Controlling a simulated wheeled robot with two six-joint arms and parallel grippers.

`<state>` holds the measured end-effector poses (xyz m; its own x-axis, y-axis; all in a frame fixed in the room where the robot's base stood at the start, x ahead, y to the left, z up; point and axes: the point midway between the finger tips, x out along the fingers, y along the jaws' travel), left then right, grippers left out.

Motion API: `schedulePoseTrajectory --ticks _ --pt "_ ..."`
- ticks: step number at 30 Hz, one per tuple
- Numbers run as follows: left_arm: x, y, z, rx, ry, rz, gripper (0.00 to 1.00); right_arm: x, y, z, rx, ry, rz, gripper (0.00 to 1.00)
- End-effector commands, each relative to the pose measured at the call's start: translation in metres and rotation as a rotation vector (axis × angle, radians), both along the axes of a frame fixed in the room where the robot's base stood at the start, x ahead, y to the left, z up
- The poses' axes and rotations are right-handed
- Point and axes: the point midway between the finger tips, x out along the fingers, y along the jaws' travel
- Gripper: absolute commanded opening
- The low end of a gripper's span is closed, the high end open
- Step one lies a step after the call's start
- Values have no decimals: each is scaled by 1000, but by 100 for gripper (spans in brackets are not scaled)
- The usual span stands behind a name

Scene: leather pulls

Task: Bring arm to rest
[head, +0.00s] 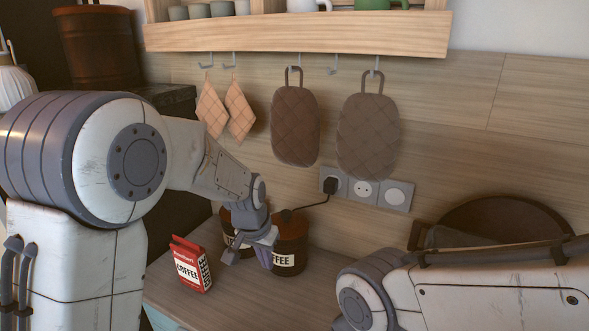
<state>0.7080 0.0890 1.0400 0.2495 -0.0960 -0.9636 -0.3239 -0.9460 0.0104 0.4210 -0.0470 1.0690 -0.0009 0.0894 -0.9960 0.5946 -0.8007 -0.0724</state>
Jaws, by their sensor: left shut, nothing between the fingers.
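My left arm comes in from the left, and its gripper (250,255) is shut and empty. It is in front of two dark brown coffee canisters, partly hiding them. The right canister (291,240) shows part of a "COFFEE" label; the left canister (228,220) is mostly hidden behind my wrist. My right arm (480,290) lies across the lower right, and its gripper is outside the picture.
A red and white coffee bag (190,265) stands on the wooden counter (240,305), left of my left gripper. Quilted pot holders (294,125) hang from hooks under the shelf (300,38). A socket strip (366,188) with a black plug is on the wall. A dark round pan-like object (505,218) leans at the right.

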Motion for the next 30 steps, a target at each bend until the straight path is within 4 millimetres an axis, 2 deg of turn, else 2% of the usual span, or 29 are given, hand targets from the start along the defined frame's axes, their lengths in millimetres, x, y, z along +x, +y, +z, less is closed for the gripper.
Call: schedulePoseTrajectory --ticks 3,5,6,9,13,15,18,30 --pt "-63 -34 20 -4 42 -80 0 0 0 0 0 0 0 76" --pt "-104 -47 27 -2 73 -124 0 0 0 0 0 0 0 76" --pt "-131 -52 30 0 95 -153 0 0 0 0 0 0 0 76" --pt "-195 -57 34 12 143 -221 0 0 0 0 0 0 0 76" --pt "-254 -50 33 31 191 -284 0 0 0 0 0 0 0 76" --pt "-272 -46 31 38 207 -303 0 0 0 0 0 0 0 76" --pt "-286 -42 29 46 221 -317 0 0 0 0 0 0 0 76" --pt "-287 -42 29 46 221 -317 0 0 0 0 0 0 0 76"
